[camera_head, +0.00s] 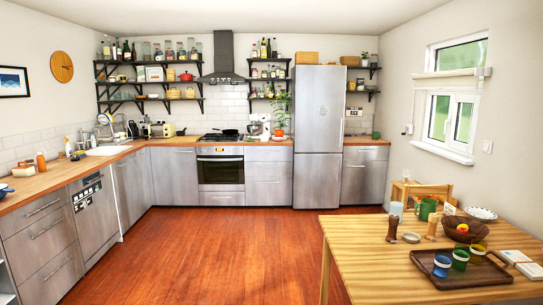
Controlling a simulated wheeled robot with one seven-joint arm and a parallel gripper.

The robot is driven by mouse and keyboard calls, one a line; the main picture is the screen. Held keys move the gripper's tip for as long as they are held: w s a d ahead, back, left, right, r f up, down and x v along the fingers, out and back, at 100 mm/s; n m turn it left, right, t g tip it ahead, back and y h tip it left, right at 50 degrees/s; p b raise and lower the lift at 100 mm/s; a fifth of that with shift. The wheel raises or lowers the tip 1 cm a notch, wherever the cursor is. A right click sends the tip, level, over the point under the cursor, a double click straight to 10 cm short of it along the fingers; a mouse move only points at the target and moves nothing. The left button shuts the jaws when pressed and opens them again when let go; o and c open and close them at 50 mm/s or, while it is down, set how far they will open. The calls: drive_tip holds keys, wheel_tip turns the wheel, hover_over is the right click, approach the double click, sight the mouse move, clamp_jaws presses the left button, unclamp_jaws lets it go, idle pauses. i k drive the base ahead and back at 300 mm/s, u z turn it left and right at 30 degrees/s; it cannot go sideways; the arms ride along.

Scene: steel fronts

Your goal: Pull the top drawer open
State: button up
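Several steel-fronted units have a top drawer, and I cannot tell which one the task means. At the near left, a top drawer (36,212) with a bar handle sits above two deeper drawers and looks shut. Right of the oven, another shallow top drawer (269,154) looks shut under the wooden counter. Right of the fridge, a further shallow front (366,153) also looks shut. My gripper is not in view.
A wooden table (365,262) with a tray, cups and a bowl stands at the front right, a chair behind it. The fridge (318,135) and oven (220,170) stand at the back. The red wooden floor (205,255) in the middle is clear.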

sight(251, 154)
drive_tip(key=u, duration=0.3)
drive_tip(key=i, duration=8.1)
drive_tip(key=z, duration=0.55)
drive_tip(key=i, duration=0.5)
drive_tip(key=z, duration=0.1)
